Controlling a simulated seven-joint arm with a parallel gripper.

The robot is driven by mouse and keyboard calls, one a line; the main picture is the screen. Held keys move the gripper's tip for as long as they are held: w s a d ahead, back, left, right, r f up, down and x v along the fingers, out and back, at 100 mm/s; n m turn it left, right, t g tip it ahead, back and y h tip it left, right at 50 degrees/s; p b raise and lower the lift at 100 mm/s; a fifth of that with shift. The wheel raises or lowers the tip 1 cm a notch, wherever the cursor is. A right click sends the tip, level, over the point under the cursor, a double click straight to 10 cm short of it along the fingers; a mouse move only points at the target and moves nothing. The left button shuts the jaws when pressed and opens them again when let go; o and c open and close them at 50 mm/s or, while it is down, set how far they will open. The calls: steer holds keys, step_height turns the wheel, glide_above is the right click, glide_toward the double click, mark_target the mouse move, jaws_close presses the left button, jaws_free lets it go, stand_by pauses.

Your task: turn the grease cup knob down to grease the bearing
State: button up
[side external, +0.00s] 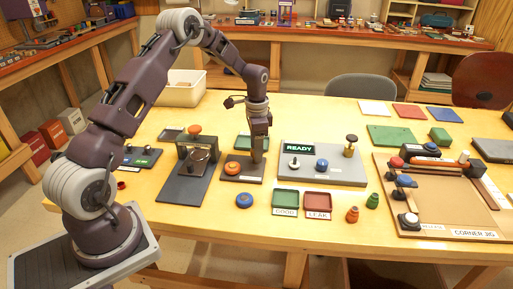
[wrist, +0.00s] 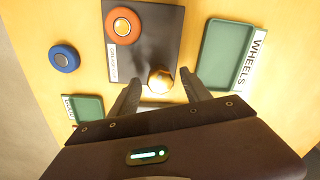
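A brass, dome-topped knob (wrist: 160,79) stands near one edge of a dark plate (wrist: 146,32); I take it for the grease cup knob. In the wrist view my gripper (wrist: 160,84) is open, with one finger on each side of the knob and gaps visible between. The plate also carries an orange ring (wrist: 123,27) with a pale centre. In the side view my gripper (side external: 257,158) points straight down over the right part of this brown plate (side external: 236,180), and it hides the knob there.
A green tray marked WHEELS (wrist: 228,55) lies beside the plate. A blue ring (side external: 244,201) and GOOD (side external: 285,198) and LEAK (side external: 317,201) trays lie in front. A black stand (side external: 184,190) is left; a grey panel showing READY (side external: 335,174) is right.

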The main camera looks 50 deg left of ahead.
step_height(320, 180, up, 7)
steer(key=shift+d+r, duration=0.1)
stand_by(0.3)
steer(key=s+d+r+n+t, duration=0.1)
steer(key=s+d+r, duration=0.55)
steer(key=r, duration=0.25)
steer(key=s+d+r+n+t, duration=0.2)
steer(key=s+d+r, duration=0.4)
steer(key=s+r, duration=0.25)
steer(key=s+d+n+t, duration=0.1)
steer(key=s+d, duration=0.2)
steer(key=s, duration=0.5)
steer(key=s+d+n+t, duration=0.1)
steer(key=s+d, duration=0.2)
steer(key=s, duration=0.5)
